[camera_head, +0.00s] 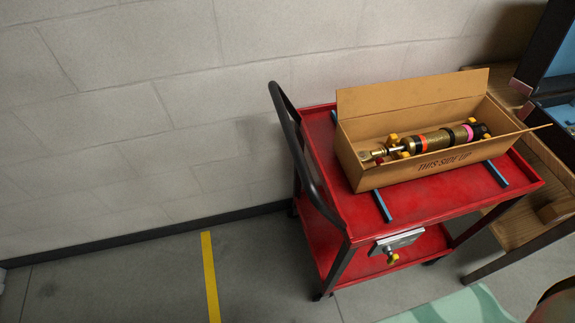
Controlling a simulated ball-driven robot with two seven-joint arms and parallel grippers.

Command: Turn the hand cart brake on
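The red hand cart (330,150) stands against the wall right of centre, with a black push handle (300,150) on its left end. On its front side, below the top tray, is a silver metal plate (397,241) with a small yellow knob (392,259) under it. I cannot tell for sure whether this is the brake, or its setting. The wheels are mostly hidden or dark. Neither of my grippers is in view.
An open cardboard box (440,165) holding a brass shock absorber (430,141) sits on the cart, above blue strips (382,206). A wooden bench (515,225) stands close on the right. A yellow floor line (210,275) crosses clear floor on the left.

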